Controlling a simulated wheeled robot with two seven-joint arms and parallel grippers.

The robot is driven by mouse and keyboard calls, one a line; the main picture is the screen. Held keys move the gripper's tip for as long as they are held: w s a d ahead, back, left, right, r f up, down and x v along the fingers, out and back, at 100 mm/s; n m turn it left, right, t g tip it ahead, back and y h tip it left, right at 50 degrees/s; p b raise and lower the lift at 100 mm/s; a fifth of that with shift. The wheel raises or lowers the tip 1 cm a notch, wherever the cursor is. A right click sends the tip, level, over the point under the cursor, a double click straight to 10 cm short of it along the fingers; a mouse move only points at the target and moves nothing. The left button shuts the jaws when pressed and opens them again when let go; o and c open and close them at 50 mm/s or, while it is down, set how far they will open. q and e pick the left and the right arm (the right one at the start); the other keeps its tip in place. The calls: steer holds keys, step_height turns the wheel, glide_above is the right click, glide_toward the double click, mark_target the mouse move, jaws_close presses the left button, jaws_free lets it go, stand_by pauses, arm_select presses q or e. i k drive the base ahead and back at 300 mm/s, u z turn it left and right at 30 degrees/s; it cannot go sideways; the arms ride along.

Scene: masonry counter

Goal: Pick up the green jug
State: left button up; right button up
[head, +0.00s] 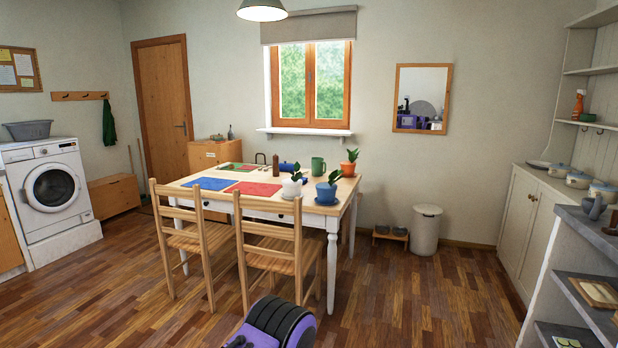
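A green jug or mug (318,166) stands upright near the far right part of the wooden dining table (262,177). It is small in the head view, and its handle is hard to make out. It stands behind two potted plants and left of an orange pot. Neither of my grippers shows in the head view. A purple and black part of my own body shows at the bottom centre, well short of the table.
Two wooden chairs (267,250) stand at the table's near side. Potted plants (327,192) stand on its right end. A white bin (426,230) is by the back wall. Shelves and a grey counter (585,228) line the right. The floor between table and counter is clear.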

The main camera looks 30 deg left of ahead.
mark_target(318, 164)
steer(key=u, duration=0.5)
steer(key=k, duration=0.6)
steer(key=u, duration=0.15)
steer(key=i, duration=1.2)
steer(key=z, duration=0.85)
steer(key=i, duration=2.8)
steer(key=u, duration=0.3)
steer(key=i, duration=1.85)
steer(key=u, duration=0.9)
